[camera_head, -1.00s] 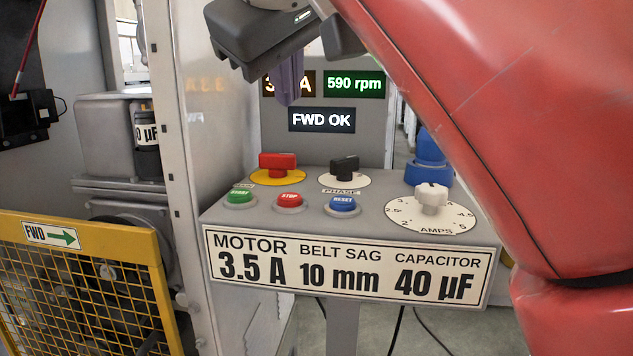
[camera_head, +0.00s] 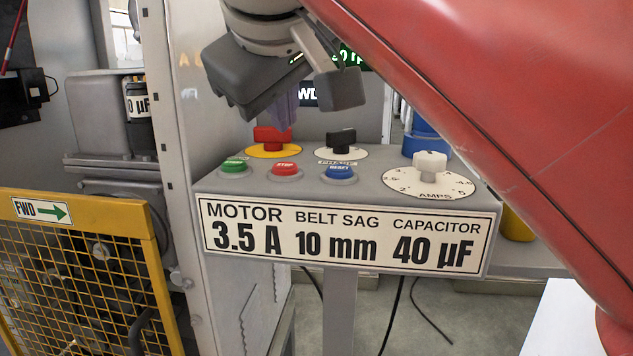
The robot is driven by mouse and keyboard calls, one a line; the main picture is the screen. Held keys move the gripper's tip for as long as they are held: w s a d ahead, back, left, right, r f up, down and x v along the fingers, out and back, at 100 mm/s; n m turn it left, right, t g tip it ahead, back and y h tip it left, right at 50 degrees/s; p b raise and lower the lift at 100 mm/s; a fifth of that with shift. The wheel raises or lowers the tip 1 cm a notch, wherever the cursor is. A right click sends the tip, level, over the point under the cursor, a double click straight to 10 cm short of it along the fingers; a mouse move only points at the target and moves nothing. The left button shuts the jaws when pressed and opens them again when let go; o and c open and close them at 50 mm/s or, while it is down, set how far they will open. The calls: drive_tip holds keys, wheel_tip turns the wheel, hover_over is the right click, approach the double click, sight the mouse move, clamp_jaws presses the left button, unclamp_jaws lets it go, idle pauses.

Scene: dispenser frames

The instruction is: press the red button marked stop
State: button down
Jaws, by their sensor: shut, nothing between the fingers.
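The red button marked STOP (camera_head: 285,170) sits on the sloped grey control panel (camera_head: 215,190), between the green button (camera_head: 234,167) and the blue RESET button (camera_head: 340,173). My gripper (camera_head: 284,124) is shut and empty. It points down above the panel, higher in the picture than the STOP button and apart from it. Its purple-grey fingertips appear just over the red rotary switch (camera_head: 270,137) on a yellow disc. I cannot tell its exact depth over the panel. The STOP button is fully visible.
A black PHASE knob (camera_head: 341,140) and a white AMPS dial (camera_head: 431,165) stand on the same panel. A label plate (camera_head: 346,236) covers its front. A grey post (camera_head: 168,130) and yellow mesh guard (camera_head: 80,270) are at left. My red arm fills the upper right.

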sight(286, 168)
drive_tip(key=shift+f+b, duration=0.6)
drive_tip(key=shift+f, duration=0.55)
drive_tip(key=shift+f, duration=0.15)
idle(1.1)
drive_tip(key=shift+f, duration=0.3)
drive_tip(key=shift+f+b, duration=0.45)
drive_tip(key=shift+b, duration=0.1)
idle(0.5)
drive_tip(key=shift+r, duration=0.1)
drive_tip(key=shift+r+p, duration=0.8)
drive_tip(key=shift+p, duration=0.2)
drive_tip(key=shift+r, duration=0.1)
